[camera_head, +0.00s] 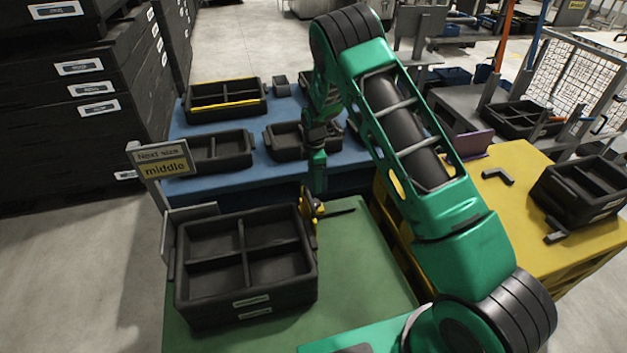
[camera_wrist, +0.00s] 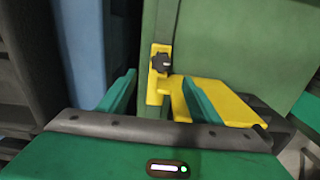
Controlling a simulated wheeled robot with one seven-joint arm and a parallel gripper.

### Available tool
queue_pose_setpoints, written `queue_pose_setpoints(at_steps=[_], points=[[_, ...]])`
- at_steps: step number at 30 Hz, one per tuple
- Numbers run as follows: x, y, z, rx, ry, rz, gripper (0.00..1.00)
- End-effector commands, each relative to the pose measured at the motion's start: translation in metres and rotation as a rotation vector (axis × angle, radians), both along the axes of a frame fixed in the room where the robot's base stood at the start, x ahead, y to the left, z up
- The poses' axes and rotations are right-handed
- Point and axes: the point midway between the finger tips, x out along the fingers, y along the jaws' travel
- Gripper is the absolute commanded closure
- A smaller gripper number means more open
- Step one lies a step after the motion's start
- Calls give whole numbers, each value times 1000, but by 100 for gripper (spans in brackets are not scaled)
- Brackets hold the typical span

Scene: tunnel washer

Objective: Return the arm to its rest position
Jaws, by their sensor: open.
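My green arm reaches from the lower right over the tables in the head view. My gripper (camera_head: 316,180) points down just above the far edge of the green table (camera_head: 365,270), beside a black compartment tray. In the wrist view my gripper (camera_wrist: 159,77) has its two green fingers apart, with nothing held between them. A yellow bracket (camera_wrist: 157,95) with a black knob (camera_wrist: 161,62) lies beyond and between the fingers; I cannot tell whether they touch it. The bracket also shows in the head view (camera_head: 308,210) at the tray's far right corner.
The black four-compartment tray (camera_head: 245,262) sits on the green table. A sign (camera_head: 163,162) reading "middle" stands at its far left. Several dark trays are on the blue table (camera_head: 265,172) behind. The yellow table (camera_head: 520,215) at right holds a black bin (camera_head: 585,190).

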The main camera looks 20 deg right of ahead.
Motion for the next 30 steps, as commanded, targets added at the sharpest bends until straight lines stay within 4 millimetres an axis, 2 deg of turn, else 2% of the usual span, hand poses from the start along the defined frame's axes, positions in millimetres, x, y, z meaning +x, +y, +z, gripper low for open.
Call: queue_pose_setpoints(at_steps=[6,10,14,20,24,30], points=[[0,-1,1,0,-1,-3,42],[-3,-10,18,-2,-5,-54,42],[-15,-36,59,-7,-13,-188,42],[-53,-81,131,-13,-20,-459,42],[-88,-109,176,-15,-22,-647,42],[-147,-144,231,-14,-22,-911,42]])
